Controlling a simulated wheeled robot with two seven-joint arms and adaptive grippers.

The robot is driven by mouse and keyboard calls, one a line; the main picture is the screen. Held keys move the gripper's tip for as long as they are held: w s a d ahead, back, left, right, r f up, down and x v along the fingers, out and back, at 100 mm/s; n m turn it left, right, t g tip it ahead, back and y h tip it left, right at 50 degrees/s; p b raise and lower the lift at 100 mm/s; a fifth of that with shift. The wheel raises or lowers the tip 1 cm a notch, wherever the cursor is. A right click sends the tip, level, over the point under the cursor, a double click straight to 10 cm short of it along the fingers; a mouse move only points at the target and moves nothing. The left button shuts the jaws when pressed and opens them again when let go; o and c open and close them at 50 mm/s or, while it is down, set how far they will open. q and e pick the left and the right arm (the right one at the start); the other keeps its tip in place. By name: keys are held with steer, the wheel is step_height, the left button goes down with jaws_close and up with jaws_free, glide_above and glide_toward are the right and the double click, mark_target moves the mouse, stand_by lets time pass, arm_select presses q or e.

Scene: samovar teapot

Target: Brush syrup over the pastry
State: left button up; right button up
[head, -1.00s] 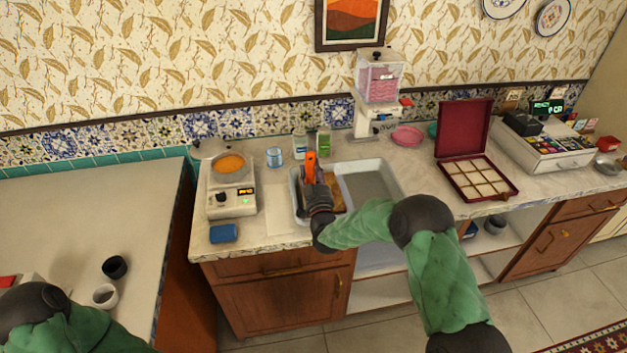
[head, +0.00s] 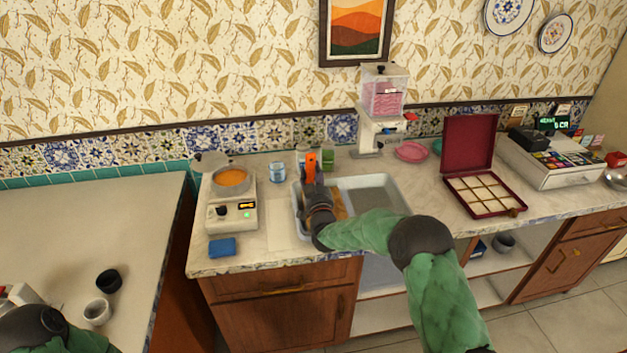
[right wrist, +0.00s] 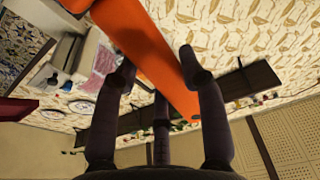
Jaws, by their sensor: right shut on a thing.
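My right gripper (head: 315,188) is over the left part of the metal tray (head: 398,192). It is shut on an orange brush (head: 311,162), whose handle sticks up. The orange handle (right wrist: 150,55) runs between the fingers (right wrist: 158,72) in the right wrist view; the bristle end is hidden. A golden-brown pastry (head: 339,207) lies in the tray's left compartment, partly covered by my gripper and arm. Whether the brush touches it cannot be seen. Orange syrup (head: 231,177) fills a round pan on the small hot plate (head: 231,214) left of the tray.
A blue sponge (head: 222,247) lies at the counter's front left. Jars (head: 277,172) stand behind the tray. A pink-filled dispenser (head: 381,105), an open partitioned box (head: 485,192) and a cash register (head: 556,160) stand right. Two cups (head: 108,280) are on the left table.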

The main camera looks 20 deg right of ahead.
steer(key=shift+w+d+f+b, duration=0.15)
steer(key=shift+w+b, duration=0.35)
steer(key=shift+w, duration=0.25)
steer(key=shift+w+d, duration=0.1)
steer(key=shift+w, duration=0.35)
steer(key=shift+s+r+b, duration=0.15)
steer(key=shift+r+b, duration=0.05)
steer(key=shift+b, duration=1.9)
steer(key=shift+r+b+v, duration=0.15)
steer(key=shift+b+v, duration=0.2)
steer(key=shift+v, duration=0.7)
steer(key=shift+r+b+v, duration=0.15)
steer(key=shift+b+v, duration=0.15)
steer(key=shift+v, duration=0.8)
steer(key=shift+r+b+v, duration=0.9)
steer(key=shift+b+v, duration=0.25)
steer(key=shift+v, duration=3.55)
steer(key=w+d, duration=0.3)
steer(key=w, duration=0.5)
steer(key=w+d, duration=0.3)
steer(key=w, duration=0.4)
steer(key=shift+w+d+b, duration=0.3)
steer(key=shift+w+b, duration=0.05)
steer(key=shift+b, duration=0.1)
